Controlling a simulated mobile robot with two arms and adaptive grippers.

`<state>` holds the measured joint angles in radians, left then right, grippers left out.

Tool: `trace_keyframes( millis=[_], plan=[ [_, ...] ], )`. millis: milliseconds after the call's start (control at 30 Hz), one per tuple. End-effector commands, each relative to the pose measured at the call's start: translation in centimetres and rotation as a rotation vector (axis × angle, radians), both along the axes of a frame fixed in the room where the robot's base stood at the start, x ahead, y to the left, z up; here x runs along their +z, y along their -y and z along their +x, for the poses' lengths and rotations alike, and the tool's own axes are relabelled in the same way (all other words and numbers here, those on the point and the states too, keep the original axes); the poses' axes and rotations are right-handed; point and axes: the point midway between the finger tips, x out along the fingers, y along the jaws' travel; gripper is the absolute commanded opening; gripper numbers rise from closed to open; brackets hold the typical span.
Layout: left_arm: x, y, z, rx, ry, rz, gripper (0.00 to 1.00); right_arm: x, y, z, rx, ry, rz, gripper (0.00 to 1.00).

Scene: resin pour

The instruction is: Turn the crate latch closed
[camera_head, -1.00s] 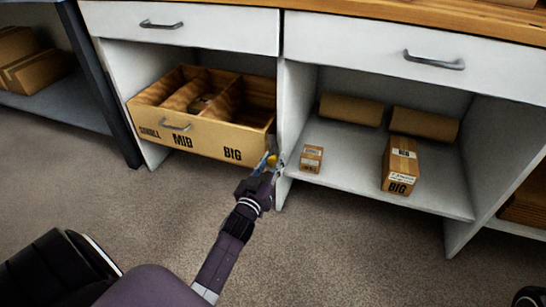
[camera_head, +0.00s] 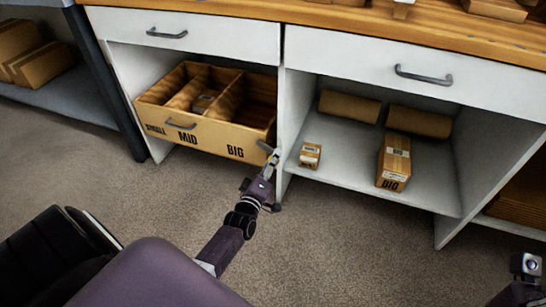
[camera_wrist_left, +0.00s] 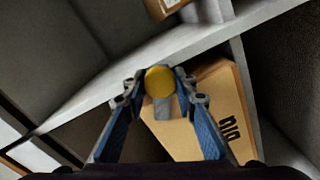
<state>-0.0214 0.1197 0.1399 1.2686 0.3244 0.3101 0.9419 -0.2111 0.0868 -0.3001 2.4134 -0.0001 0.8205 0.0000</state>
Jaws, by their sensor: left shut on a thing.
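The crate (camera_head: 212,137) is an open wooden box with dividers, marked SMALL, MID and BIG on its front, in the left bay. In the left wrist view its front (camera_wrist_left: 205,120) shows the BIG lettering. The latch is a round yellow knob (camera_wrist_left: 159,81) on a grey bar, by the crate's right front corner. My left gripper (camera_head: 270,158) is at that corner; in the wrist view its fingertips (camera_wrist_left: 158,88) are shut on the yellow knob from both sides. I cannot tell the latch's exact angle.
A small carton (camera_head: 310,155) and a larger BIG carton (camera_head: 394,165) stand on the right bay's shelf, with two brown rolls (camera_head: 349,106) behind. A white upright (camera_head: 290,120) stands close to my left gripper. The carpet in front is clear.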

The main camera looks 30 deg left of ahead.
Motion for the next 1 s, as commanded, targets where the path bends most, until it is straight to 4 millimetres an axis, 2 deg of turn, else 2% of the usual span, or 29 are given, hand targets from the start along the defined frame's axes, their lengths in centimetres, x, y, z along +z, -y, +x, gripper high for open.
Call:
trace_keyframes(
  millis=[200, 500, 1000],
  plan=[
    [-0.09, -0.09, -0.03, 0.000, 0.043, -0.180, 0.00, -0.13, 0.03, -0.04, 0.000, -0.009, 0.001, 0.00],
    [-0.22, -0.11, -0.04, 0.000, 0.086, -0.359, 0.00, -0.23, 0.02, -0.05, 0.001, -0.009, 0.001, 0.00],
    [-0.24, -0.10, -0.05, 0.000, 0.106, -0.445, 0.00, 0.09, -0.01, -0.08, 0.001, 0.003, 0.000, 0.00]
  ],
)
